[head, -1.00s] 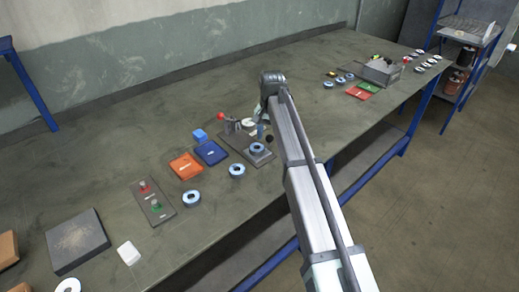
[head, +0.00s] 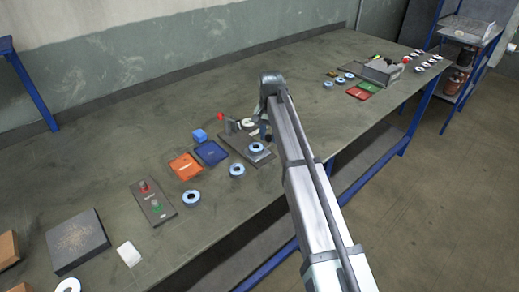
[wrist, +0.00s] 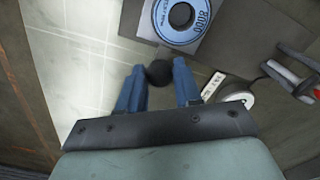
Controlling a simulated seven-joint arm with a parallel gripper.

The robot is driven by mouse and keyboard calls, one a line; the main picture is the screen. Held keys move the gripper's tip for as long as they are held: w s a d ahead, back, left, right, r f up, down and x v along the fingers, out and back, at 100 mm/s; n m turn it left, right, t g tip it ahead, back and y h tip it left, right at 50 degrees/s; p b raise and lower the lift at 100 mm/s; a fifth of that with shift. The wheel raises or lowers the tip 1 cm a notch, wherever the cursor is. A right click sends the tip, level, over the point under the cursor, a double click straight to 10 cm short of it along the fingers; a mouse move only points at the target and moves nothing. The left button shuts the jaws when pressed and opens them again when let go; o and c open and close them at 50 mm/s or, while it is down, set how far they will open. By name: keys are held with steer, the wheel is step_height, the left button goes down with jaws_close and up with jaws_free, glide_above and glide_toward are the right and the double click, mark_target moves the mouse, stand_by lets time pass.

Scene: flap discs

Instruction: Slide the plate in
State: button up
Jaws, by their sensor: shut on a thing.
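In the wrist view my gripper (wrist: 160,70) has its two blue fingers on either side of a round black knob (wrist: 158,74) and is shut on it. In the head view my gripper (head: 264,132) is at the right edge of a dark grey fixture base (head: 236,146), partly hidden by my arm. A blue-rimmed flap disc (head: 257,148) lies on the base; it also shows in the wrist view (wrist: 181,16). A pale round piece (wrist: 237,99) lies right of the fingers. I cannot make out a separate sliding plate.
A red-knobbed lever (head: 220,116) stands at the fixture's back. A metal box (head: 382,71) stands at the far right.

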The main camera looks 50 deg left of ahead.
steer(key=shift+a, duration=3.6)
steer(key=o, duration=0.8)
steer(key=shift+r, duration=0.15)
step_height(320, 180, up, 8)
